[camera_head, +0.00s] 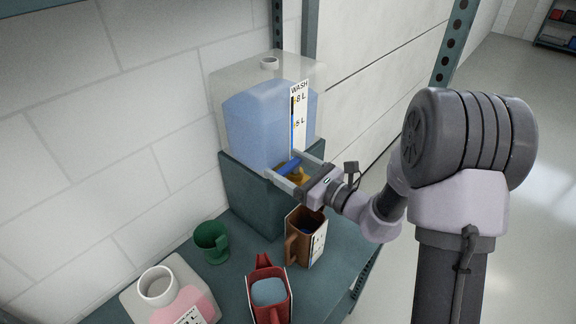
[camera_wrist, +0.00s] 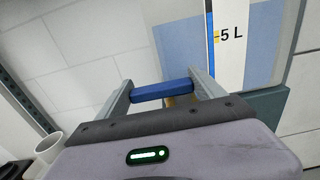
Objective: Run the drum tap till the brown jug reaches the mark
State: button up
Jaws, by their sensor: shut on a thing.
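A clear drum (camera_head: 245,118) labelled WASH holds blue liquid and stands on a dark teal stand. Its brass tap (camera_head: 300,177) has a blue lever (camera_head: 291,166). My gripper (camera_head: 286,167) has its fingers on either side of this lever and is shut on it. In the wrist view the blue lever (camera_wrist: 162,91) spans between the two fingertips. The brown jug (camera_head: 292,245) stands upright under the tap, partly below my gripper, with a white marked strip on its right side. Its inside looks dark bluish; the level against the mark cannot be read.
A red jug (camera_head: 262,272) with pale blue contents stands in front of the brown jug. A white container (camera_head: 158,284) with pink liquid is at the front left. The teal shelf's (camera_head: 326,284) right edge is close to the brown jug.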

jog(key=shift+c, duration=0.9)
jog(key=n+g+y, duration=0.1)
jog(key=n+g+y+b, duration=0.1)
jog(key=g, duration=0.1)
jog(key=shift+d+f, duration=0.1)
jog(key=shift+d, duration=0.25)
jog(key=n+g, duration=0.1)
jog(key=n+g+y+b, duration=0.1)
jog(key=n+g+y, duration=0.1)
jog(key=g, duration=0.1)
jog(key=shift+s+d, duration=0.25)
jog(key=shift+s, duration=0.05)
jog(key=o, duration=2.1)
jog(key=shift+d, duration=0.1)
jog(key=p+v, duration=0.1)
jog(key=v, duration=1.6)
jog(key=shift+w+d, duration=0.1)
jog(key=shift+d, duration=0.05)
